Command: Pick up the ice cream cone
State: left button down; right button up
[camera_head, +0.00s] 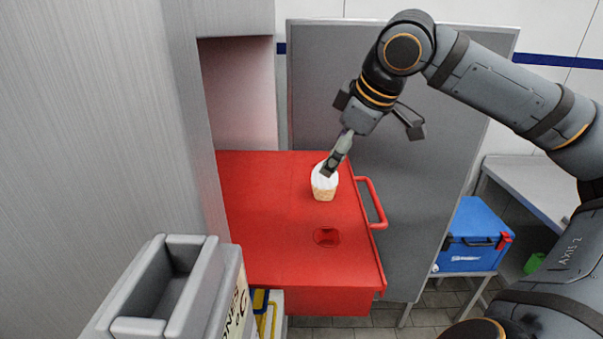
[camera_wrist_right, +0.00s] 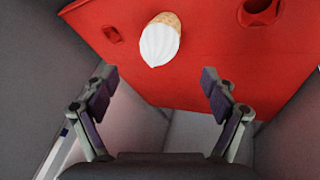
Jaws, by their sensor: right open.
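The ice cream cone (camera_head: 324,186) has a white swirl on top and a tan wafer below. It stands on the red counter top (camera_head: 265,200), its lower end perhaps in a hole. In the right wrist view the cone (camera_wrist_right: 160,42) shows with its white top toward me. My right gripper (camera_head: 334,164) is at the cone's top in the head view, hiding part of the swirl. In the wrist view the open right gripper (camera_wrist_right: 158,88) has empty space between its fingers, and the cone lies beyond the fingertips, roughly in line with the gap. My left gripper is not seen.
A grey panel (camera_head: 400,160) stands behind. A blue cooler (camera_head: 470,235) is at right, and a grey bin (camera_head: 165,290) at front left.

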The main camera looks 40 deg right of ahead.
aim_at(324, 180)
notch_tip(324, 180, down, 3)
jog(key=shift+s+r+b, duration=0.1)
jog(key=shift+b, duration=0.55)
jog(key=shift+w+d+f, duration=0.15)
jog(key=shift+w+f, duration=0.6)
jog(key=shift+w, duration=0.2)
jog(key=shift+w+d+f+b, duration=0.15)
jog(key=shift+f+b, duration=0.2)
jog(key=shift+f, duration=0.25)
jog(key=shift+w+a+f+b, duration=0.15)
jog(key=shift+f+b, duration=0.2)
jog(key=shift+f, duration=0.2)
jog(key=shift+x, duration=1.05)
jog(key=shift+w+d+f, duration=0.2)
jog(key=shift+w+d, duration=0.1)
jog(key=shift+w, duration=0.15)
jog(key=shift+s+a+r, duration=0.1)
jog(key=shift+s, duration=0.1)
jog(key=shift+c, duration=0.8)
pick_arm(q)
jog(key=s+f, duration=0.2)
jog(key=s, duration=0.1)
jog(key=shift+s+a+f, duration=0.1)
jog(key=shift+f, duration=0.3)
pick_arm(e)
jog(key=c, duration=0.8)
